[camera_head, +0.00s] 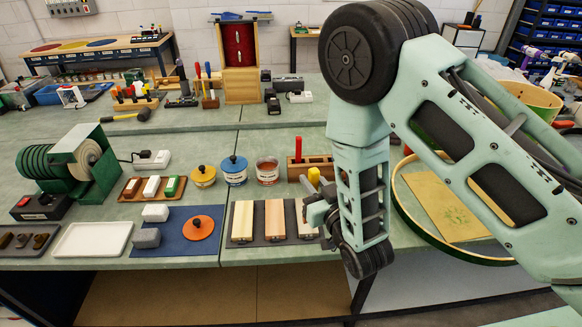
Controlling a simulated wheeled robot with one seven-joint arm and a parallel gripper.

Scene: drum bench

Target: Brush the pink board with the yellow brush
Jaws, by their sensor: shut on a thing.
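Three narrow boards lie side by side on a dark mat. The left one is pale cream, and the middle one, the pink board (275,219), is pinkish tan. The right board (304,222) is partly hidden by my gripper, so its colour is hard to judge. My gripper (318,208) is over the right end of the mat, to the right of the pink board. It is shut on the yellow brush (314,177), whose yellow handle stands up above the jaws. The brush's lower end is hidden, and I cannot tell whether it touches anything.
A wooden block with red pieces (310,160) stands just behind my gripper. Several tins, such as the blue-lidded one (235,171), stand behind the boards. A blue mat with an orange disc (198,228) lies to the left. A large round hoop (404,205) lies right, partly behind my arm.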

